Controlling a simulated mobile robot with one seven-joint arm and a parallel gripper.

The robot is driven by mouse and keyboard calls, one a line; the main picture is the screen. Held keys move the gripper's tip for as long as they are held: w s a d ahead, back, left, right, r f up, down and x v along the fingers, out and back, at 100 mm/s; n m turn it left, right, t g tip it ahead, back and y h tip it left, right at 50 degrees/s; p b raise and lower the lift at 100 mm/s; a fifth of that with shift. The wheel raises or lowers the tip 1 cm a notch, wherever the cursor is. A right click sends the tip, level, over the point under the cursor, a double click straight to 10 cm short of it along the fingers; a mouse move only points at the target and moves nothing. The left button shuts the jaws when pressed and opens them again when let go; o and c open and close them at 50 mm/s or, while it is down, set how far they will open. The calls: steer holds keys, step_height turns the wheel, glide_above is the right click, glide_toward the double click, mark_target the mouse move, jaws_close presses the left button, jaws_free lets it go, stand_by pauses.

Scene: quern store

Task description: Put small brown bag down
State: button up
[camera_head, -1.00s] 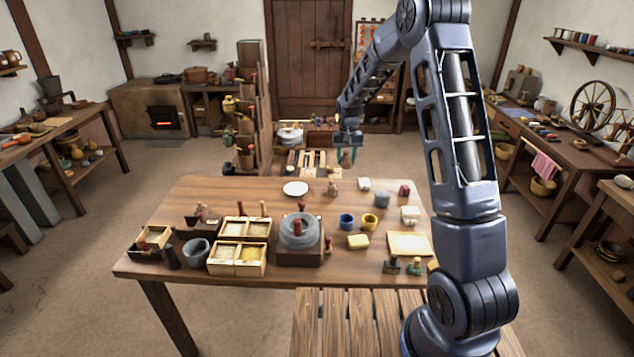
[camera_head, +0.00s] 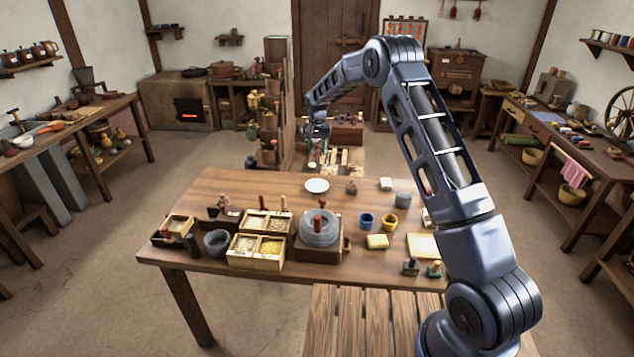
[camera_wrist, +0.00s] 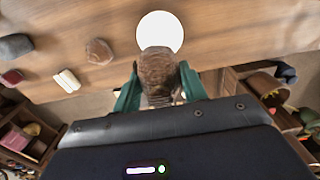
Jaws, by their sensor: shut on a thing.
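My gripper (camera_wrist: 157,85) is shut on the small brown bag (camera_wrist: 157,66), which sits between the green fingers in the wrist view. In the head view my gripper (camera_head: 318,147) is above and beyond the far edge of the wooden table (camera_head: 220,186). The bag is too small to make out clearly there. A round white plate (camera_head: 317,186) lies near the table's far edge. The plate also shows in the wrist view (camera_wrist: 160,28), partly covered by the held bag. Another small brown bag (camera_head: 351,188) stands on the table right of the plate, also in the wrist view (camera_wrist: 98,51).
A quern (camera_head: 319,232), grain boxes (camera_head: 256,252), a grey bowl (camera_head: 216,242) and blue (camera_head: 366,221) and yellow cups stand on the table. A pale block (camera_head: 386,184) and a grey lump (camera_head: 403,200) lie at the far right. The table's far left is clear.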

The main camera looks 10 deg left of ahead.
step_height(320, 180, down, 16)
steer(key=shift+r, duration=0.1)
stand_by(0.5)
steer(key=shift+f, duration=0.3)
steer(key=o, duration=1)
steer(key=shift+r, duration=0.1)
